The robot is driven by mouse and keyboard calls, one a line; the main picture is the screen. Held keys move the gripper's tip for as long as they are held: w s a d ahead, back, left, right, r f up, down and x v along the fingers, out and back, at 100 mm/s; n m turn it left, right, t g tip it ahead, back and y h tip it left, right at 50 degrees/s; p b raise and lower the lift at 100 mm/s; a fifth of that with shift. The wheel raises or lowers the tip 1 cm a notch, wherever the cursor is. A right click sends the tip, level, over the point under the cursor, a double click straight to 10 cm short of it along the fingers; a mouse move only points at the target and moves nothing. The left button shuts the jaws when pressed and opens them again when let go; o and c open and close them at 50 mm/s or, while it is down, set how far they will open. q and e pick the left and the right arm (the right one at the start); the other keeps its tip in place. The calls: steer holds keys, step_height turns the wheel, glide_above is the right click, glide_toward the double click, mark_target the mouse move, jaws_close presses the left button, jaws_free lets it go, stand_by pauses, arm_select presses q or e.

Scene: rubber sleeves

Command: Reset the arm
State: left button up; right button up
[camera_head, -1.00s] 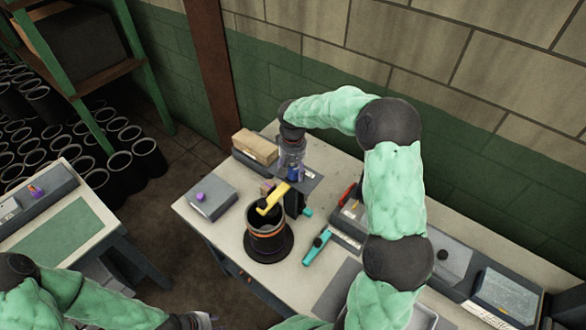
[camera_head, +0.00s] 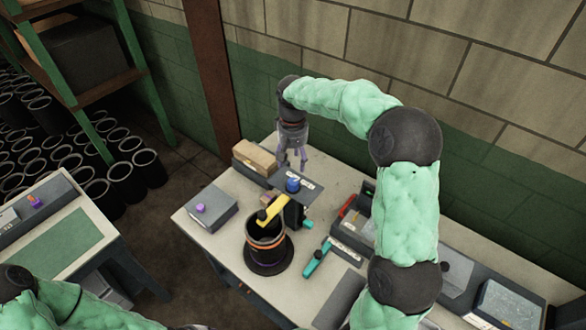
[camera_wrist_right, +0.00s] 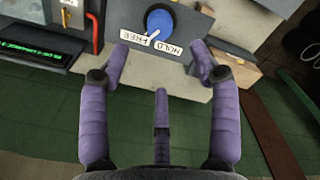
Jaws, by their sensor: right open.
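My right gripper (camera_head: 293,165) has purple fingers and hangs over the table, just behind the blue knob (camera_head: 292,185) in the head view. Its fingers are spread and empty. In the right wrist view, the open fingers (camera_wrist_right: 160,85) are apart from the knob (camera_wrist_right: 160,22). The knob sits on a grey plate beside labels reading HOLD (camera_wrist_right: 172,47) and FREE (camera_wrist_right: 137,37). My left arm comes in at the bottom left of the head view; its gripper lies past the lower edge.
A black cylinder with an orange band (camera_head: 266,246) stands on the table (camera_head: 205,235) under a yellow arm (camera_head: 271,211). A teal-handled tool (camera_head: 316,258) lies to its right. The brick wall (camera_head: 290,60) is close behind.

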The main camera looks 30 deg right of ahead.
steer(key=shift+r, duration=0.85)
